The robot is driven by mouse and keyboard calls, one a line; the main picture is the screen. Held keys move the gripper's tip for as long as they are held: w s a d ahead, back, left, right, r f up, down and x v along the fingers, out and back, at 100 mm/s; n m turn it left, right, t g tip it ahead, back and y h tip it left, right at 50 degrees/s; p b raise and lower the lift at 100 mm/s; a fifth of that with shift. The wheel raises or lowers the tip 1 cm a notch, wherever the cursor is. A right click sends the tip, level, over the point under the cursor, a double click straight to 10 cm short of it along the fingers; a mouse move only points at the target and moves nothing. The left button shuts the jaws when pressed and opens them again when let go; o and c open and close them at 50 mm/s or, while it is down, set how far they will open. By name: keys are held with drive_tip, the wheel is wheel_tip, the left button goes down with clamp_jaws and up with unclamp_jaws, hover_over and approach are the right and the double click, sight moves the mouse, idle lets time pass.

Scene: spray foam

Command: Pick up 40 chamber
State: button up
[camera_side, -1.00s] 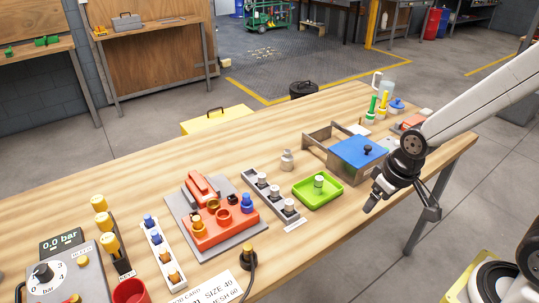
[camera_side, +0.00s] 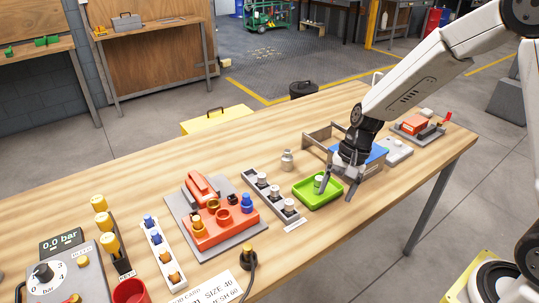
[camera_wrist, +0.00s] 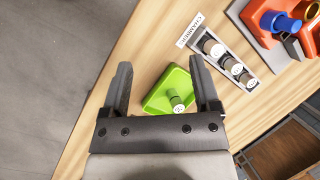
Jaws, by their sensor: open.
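A small pale cylindrical chamber (camera_side: 319,183) stands in the green tray (camera_side: 309,203). The wrist view also shows this chamber (camera_wrist: 177,103) in the tray (camera_wrist: 158,96), but I cannot read its number for sure. Three more chambers, one of them here (camera_wrist: 212,48), sit in the rack labelled CHAMBERS (camera_wrist: 221,61). The rack (camera_side: 270,196) is left of the tray in the side view. My gripper (camera_side: 336,192) is open and empty, pointing down over the tray's right side. In the wrist view the tray lies between the fingers of my gripper (camera_wrist: 161,62).
A red fixture (camera_side: 215,230) on a grey plate is left of the rack. A small grey bottle (camera_side: 287,160) stands behind the rack. The table in front of the tray is clear.

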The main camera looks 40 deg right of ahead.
sight(269, 200)
drive_tip(key=w+a+f+m+t+y, duration=0.2)
drive_tip(key=w+m+y, duration=0.7)
drive_tip(key=w, duration=0.7)
drive_tip(key=shift+a+f+m, duration=0.35)
drive_tip(key=shift+a+m, duration=0.05)
drive_tip(key=shift+m, duration=0.5)
drive_tip(key=shift+w+f, duration=0.1)
drive_tip(key=shift+f, duration=2.85)
drive_tip(key=shift+f, duration=0.55)
drive_tip(key=shift+x, duration=2.55)
drive_tip(key=shift+r, duration=0.1)
